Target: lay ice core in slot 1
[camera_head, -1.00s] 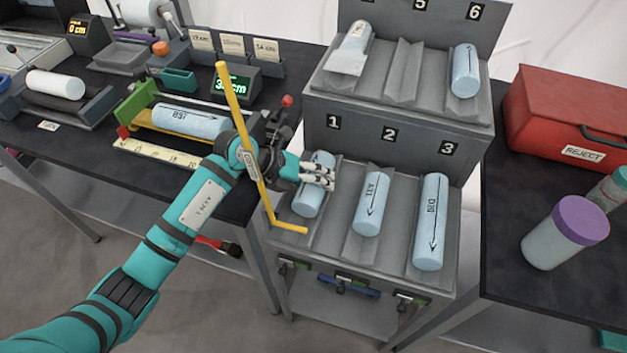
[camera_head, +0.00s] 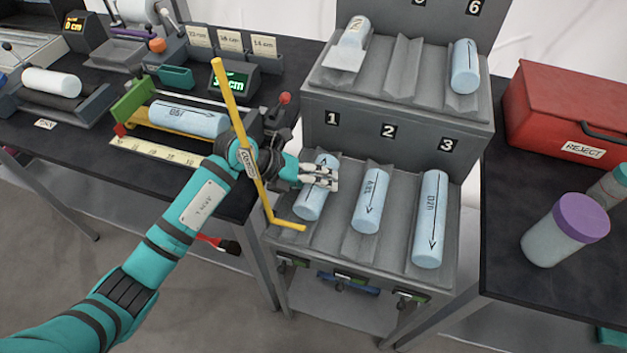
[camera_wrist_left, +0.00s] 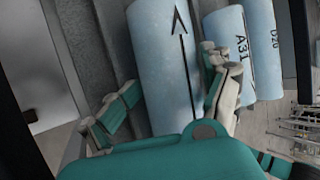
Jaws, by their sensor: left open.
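A pale blue ice core (camera_head: 312,202) with a black arrow lies lengthwise in slot 1 (camera_head: 290,234), the leftmost trough of the lower rack tier. My left gripper (camera_head: 320,178) is at the upper part of this core, with its fingers open. In the left wrist view the core (camera_wrist_left: 165,60) lies between the spread fingers (camera_wrist_left: 172,100), its arrow pointing away from the palm. The fingers hide part of the core in the head view. My right gripper is not in view.
Core A31 (camera_head: 370,205) lies in slot 2 and another core (camera_head: 430,220) in slot 3. The upper tier (camera_head: 400,110) holds two cores beside an empty middle trough. Another core (camera_head: 187,120) lies on the left bench. A red reject box (camera_head: 560,110) stands right.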

